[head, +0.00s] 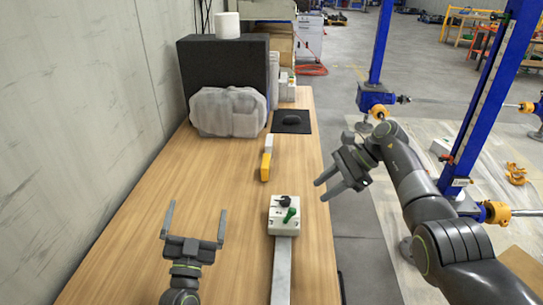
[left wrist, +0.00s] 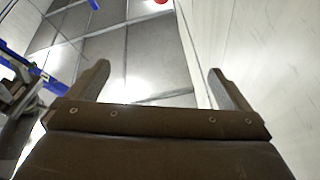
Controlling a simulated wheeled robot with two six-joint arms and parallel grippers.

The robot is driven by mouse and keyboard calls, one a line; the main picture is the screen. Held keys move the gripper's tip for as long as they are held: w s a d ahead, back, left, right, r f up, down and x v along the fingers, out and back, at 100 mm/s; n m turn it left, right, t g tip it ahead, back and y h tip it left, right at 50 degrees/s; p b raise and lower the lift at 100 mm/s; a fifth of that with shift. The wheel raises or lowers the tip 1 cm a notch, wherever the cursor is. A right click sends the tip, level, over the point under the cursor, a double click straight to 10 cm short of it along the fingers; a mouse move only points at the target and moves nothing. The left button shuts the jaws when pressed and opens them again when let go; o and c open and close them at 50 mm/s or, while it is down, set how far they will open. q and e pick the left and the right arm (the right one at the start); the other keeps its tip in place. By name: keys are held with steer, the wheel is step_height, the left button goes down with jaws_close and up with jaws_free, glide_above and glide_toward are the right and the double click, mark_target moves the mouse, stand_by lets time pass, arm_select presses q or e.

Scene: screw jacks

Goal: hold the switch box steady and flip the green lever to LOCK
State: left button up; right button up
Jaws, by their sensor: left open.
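The switch box (head: 284,227) is a small pale box on the wooden table, near its right edge. On its top are a black knob (head: 283,200) and a green lever (head: 290,214); the lever's markings are too small to read. My left gripper (head: 196,210) is open and empty, left of the box and apart from it. It also shows in the left wrist view (left wrist: 158,72), with nothing between its fingers. My right gripper (head: 320,191) is open and empty, to the right of and beyond the box, near the table's right edge.
A grey bar (head: 282,270) runs from the box toward me. A yellow and white object (head: 266,165) lies beyond the box. A plastic-wrapped bundle (head: 228,112) and a black block (head: 205,60) stand at the back. A concrete wall borders the left; the table's left middle is clear.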

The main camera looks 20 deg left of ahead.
arm_select(q)
steer(key=w+d+r+m+g+h, duration=0.1)
steer(key=w+d+r+h, duration=0.2)
steer(key=w, duration=0.5)
steer(key=w+d+r+m+g+h, duration=0.2)
steer(key=w+r+h, duration=0.1)
steer(key=w+r, duration=0.4)
steer(key=w+d+r+m+g+h, duration=0.1)
steer(key=w+d+r+h, duration=0.15)
steer(key=w, duration=0.65)
steer(key=w+r+n+g, duration=0.1)
steer(key=w+r+g, duration=0.1)
steer(key=w+r, duration=0.6)
steer(key=n+g+y, duration=0.4)
steer(key=n+g, duration=0.2)
steer(key=g, duration=1.1)
glide_toward(285, 199)
step_height(285, 199, down, 12)
steer(key=shift+s+d+f, duration=0.1)
